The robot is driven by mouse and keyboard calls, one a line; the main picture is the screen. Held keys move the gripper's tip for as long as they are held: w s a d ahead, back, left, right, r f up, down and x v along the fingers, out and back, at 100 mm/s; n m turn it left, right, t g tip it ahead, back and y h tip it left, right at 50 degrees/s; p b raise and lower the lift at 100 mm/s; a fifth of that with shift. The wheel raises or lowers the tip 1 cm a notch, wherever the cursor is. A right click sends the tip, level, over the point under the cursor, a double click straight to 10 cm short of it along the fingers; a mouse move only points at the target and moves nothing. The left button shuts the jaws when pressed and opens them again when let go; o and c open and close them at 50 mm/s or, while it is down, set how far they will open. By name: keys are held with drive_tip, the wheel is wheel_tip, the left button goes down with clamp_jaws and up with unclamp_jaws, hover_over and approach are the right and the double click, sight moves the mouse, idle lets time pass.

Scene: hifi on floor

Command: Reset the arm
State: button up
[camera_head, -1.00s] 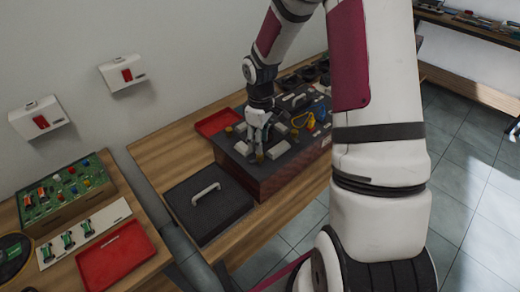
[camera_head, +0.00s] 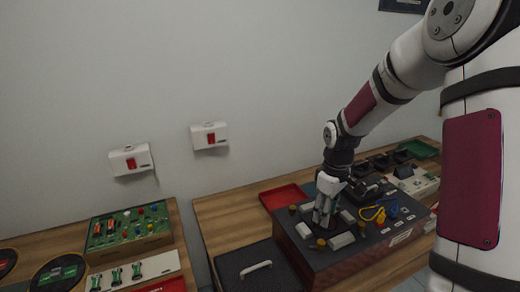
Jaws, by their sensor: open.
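My gripper (camera_head: 325,212) points down over the top of a dark box with reddish-brown sides (camera_head: 335,262) on the wooden bench. Its fingers are small in the picture and open. They are close above or at the box's top, among grey blocks and yellowish knobs; I cannot tell whether they touch. My white and maroon arm comes in from the right and hides part of the bench's right end.
A black lid with a pale handle (camera_head: 257,266) lies left of the box. A red tray (camera_head: 285,197) lies behind it, a green tray (camera_head: 420,148) at the far right. A green circuit board (camera_head: 128,226) sits on the left bench. Two white switch boxes (camera_head: 131,160) (camera_head: 209,135) are on the wall.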

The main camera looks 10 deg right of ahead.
drive_tip(key=s+a+r+m+t+h, duration=0.1)
drive_tip(key=s+a+r, duration=0.25)
drive_tip(key=r, duration=0.45)
drive_tip(key=s+a+r+m+t+h, duration=0.1)
drive_tip(key=s+a+r+m, duration=0.2)
drive_tip(key=r, duration=0.4)
drive_tip(key=s+a+r+m+t+y+b, duration=0.1)
drive_tip(key=s+a+r, duration=0.2)
drive_tip(key=s, duration=0.4)
drive_tip(key=s+a+r+m+t+y, duration=0.1)
drive_tip(key=s+a+r+t, duration=0.1)
drive_tip(key=s, duration=0.5)
drive_tip(key=shift+a+r+t+b, duration=0.35)
drive_tip(key=shift+a+r, duration=0.15)
drive_tip(key=shift+r, duration=0.3)
